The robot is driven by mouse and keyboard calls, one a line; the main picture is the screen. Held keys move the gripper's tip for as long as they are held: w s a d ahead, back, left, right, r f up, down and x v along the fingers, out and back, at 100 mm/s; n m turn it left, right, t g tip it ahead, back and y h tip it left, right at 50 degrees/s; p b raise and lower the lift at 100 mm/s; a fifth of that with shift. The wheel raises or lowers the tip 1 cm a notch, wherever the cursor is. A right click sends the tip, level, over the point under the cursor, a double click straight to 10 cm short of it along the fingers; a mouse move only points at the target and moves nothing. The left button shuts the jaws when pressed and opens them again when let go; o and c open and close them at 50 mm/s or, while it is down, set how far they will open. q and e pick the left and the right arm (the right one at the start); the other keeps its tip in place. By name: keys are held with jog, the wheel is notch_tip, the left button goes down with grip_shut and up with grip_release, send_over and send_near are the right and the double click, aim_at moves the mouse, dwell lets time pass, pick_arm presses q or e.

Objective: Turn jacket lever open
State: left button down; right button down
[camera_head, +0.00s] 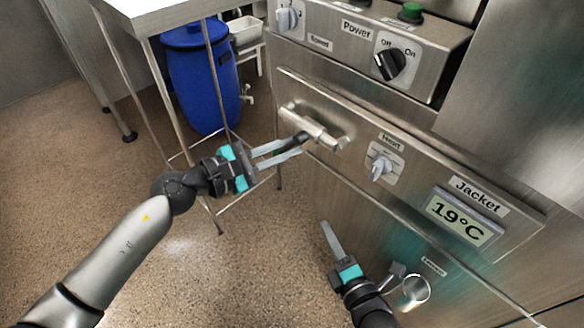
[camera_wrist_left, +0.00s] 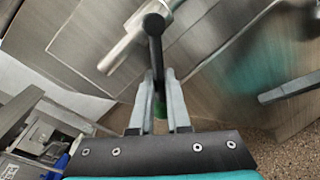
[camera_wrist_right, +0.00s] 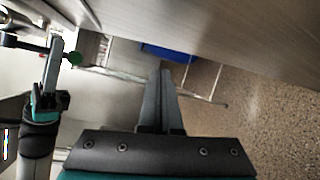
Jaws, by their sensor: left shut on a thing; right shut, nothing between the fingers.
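A black valve lever (camera_head: 299,138) sticks out from a silver pipe fitting (camera_head: 315,128) on the front of the steel machine. My left gripper (camera_head: 292,147) is shut on this lever near its end. In the left wrist view the black lever (camera_wrist_left: 156,55) runs down from the pipe into the fingers (camera_wrist_left: 158,88), with a green tip (camera_wrist_left: 160,108) between them. The right wrist view shows the green tip (camera_wrist_right: 75,58) beside my left gripper. My right gripper (camera_head: 328,230) is shut and empty, low in front of the machine, apart from the lever.
The panel carries a heat knob (camera_head: 381,166), a Jacket display (camera_head: 462,216) reading 19°C and a power switch (camera_head: 389,64). A metal outlet (camera_head: 415,289) protrudes at lower right. A blue barrel (camera_head: 200,80) and a steel table (camera_head: 150,12) stand at left. Open floor lies between.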

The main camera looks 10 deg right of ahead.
jog(key=s+r+n+t+y, duration=0.2)
jog(key=s+r+n+y, duration=0.3)
jog(key=r+n, duration=0.85)
jog(key=w+a+n, duration=0.2)
jog(key=w+a, duration=0.1)
jog(key=w, duration=0.3)
jog(key=w+a+n+y, duration=0.1)
jog(key=w+a+n, duration=0.1)
jog(key=w+a, duration=0.2)
jog(key=shift+w+f, duration=0.15)
jog(key=shift+w, duration=1.05)
jog(key=shift+a, duration=0.1)
pick_arm(q)
jog(key=shift+s+d+f, duration=0.1)
jog(key=shift+s, duration=0.05)
pick_arm(e)
jog(key=shift+w+a+r, duration=0.2)
jog(key=shift+w+a, duration=0.1)
jog(key=shift+w, duration=0.2)
pick_arm(q)
jog(key=shift+s, duration=0.1)
jog(key=c, duration=0.9)
grip_release()
